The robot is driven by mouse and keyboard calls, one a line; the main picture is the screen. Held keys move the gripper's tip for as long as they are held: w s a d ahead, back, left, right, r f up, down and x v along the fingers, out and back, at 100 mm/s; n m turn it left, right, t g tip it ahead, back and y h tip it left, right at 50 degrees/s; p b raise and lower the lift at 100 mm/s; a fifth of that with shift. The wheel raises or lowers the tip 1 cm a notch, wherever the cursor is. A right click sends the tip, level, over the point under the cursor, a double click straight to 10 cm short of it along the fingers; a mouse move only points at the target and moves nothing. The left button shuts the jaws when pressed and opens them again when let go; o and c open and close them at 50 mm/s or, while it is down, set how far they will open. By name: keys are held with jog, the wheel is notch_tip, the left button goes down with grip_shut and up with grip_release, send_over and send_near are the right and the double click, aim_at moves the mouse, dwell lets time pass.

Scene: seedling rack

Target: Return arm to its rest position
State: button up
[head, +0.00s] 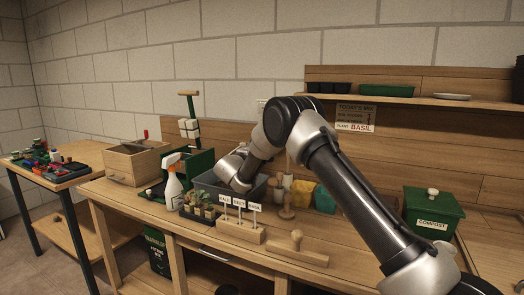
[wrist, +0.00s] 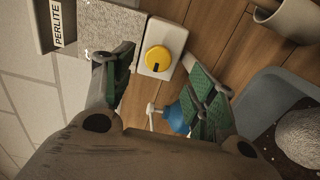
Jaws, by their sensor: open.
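My arm reaches from the lower right over the bench in the head view, bent well away from my body. Its wrist end (head: 236,168) is low at the grey tub (head: 262,187); the fingers are hidden there. In the wrist view, my gripper (wrist: 163,73) is open, with its two green-padded fingers apart and nothing held between them. A white box with a yellow knob (wrist: 158,59) shows beyond the fingers, and a blue object (wrist: 176,118) is partly covered by the right finger.
The spray bottle (head: 173,182), seedling tray (head: 198,206), label block (head: 238,231) and wooden tool (head: 297,250) stand in front of the tub. The green compost bin (head: 433,213) is at right. A shelf (head: 470,103) runs above. In the wrist view, the tub (wrist: 262,94) is at right.

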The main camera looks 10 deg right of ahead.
jog(key=shift+s+a, duration=0.2)
jog(key=shift+s, duration=0.1)
